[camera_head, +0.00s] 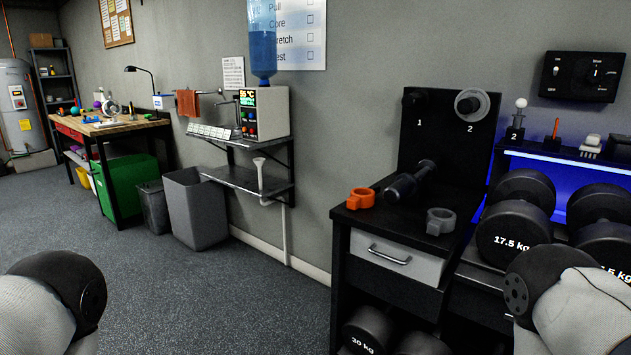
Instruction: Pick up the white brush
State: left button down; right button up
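A small white item that looks like the white brush (590,146) sits on the narrow ledge above the dumbbells at the right. It is small in view, so its details are hard to make out. Rounded parts of my own arms show at the lower left and lower right corners. Neither gripper shows in the view.
An orange clamp-like piece (361,198), a grey one (440,221) and a black handheld tool (411,181) lie on the black cabinet (345,213). Large dumbbells (512,228) stand below the ledge. An orange pointed item (555,131) and a black box (619,147) flank the brush.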

aim_at(592, 144)
jog(key=z, duration=1.45)
jog(key=u, duration=0.1)
